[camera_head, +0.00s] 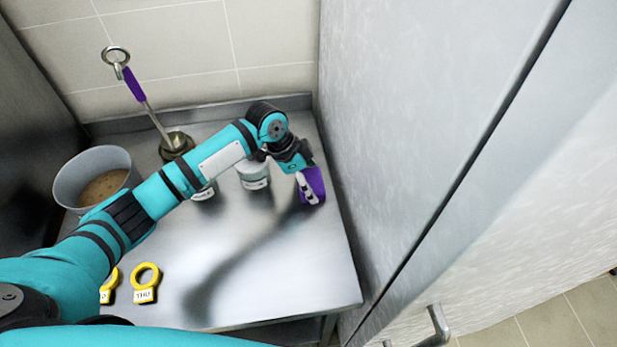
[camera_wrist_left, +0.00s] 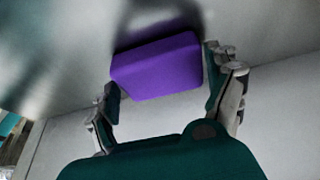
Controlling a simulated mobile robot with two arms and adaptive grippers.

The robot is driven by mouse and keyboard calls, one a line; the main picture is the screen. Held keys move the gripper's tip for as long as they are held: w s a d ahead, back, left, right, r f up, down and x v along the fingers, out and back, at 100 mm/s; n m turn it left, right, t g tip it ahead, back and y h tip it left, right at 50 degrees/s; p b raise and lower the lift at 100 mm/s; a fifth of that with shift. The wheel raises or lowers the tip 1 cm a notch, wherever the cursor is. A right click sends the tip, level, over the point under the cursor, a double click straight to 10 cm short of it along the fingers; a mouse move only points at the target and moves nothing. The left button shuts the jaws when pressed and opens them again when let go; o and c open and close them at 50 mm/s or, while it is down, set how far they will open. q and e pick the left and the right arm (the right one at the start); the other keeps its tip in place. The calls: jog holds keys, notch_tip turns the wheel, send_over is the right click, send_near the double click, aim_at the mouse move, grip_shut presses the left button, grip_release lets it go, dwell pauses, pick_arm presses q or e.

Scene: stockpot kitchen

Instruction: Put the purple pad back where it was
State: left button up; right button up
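The purple pad (camera_head: 314,184) is at the right side of the steel table, close beside the tall grey panel. My left gripper (camera_head: 306,188) reaches over the table from the left, with its fingers at the pad. In the left wrist view the purple pad (camera_wrist_left: 158,68) lies between the two fingers (camera_wrist_left: 162,78), one against each side, so the gripper looks shut on it. A dark shadow falls on the pale surface beyond the pad. I cannot tell whether the pad touches the table. My right gripper is not in view.
On the steel table (camera_head: 270,285) stand a white jar (camera_head: 253,175), a pot of brown contents (camera_head: 104,187) and a purple-handled tool (camera_head: 135,85) in a dark holder. A yellow ring tag (camera_head: 146,283) lies at the front left. The front middle is clear.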

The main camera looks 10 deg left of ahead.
pick_arm(q)
jog(key=shift+o, duration=0.7)
jog(key=shift+r, duration=0.25)
jog(key=b+v, duration=0.1)
jog(key=v, duration=1)
jog(key=shift+r, duration=0.4)
jog(key=shift+a, duration=0.15)
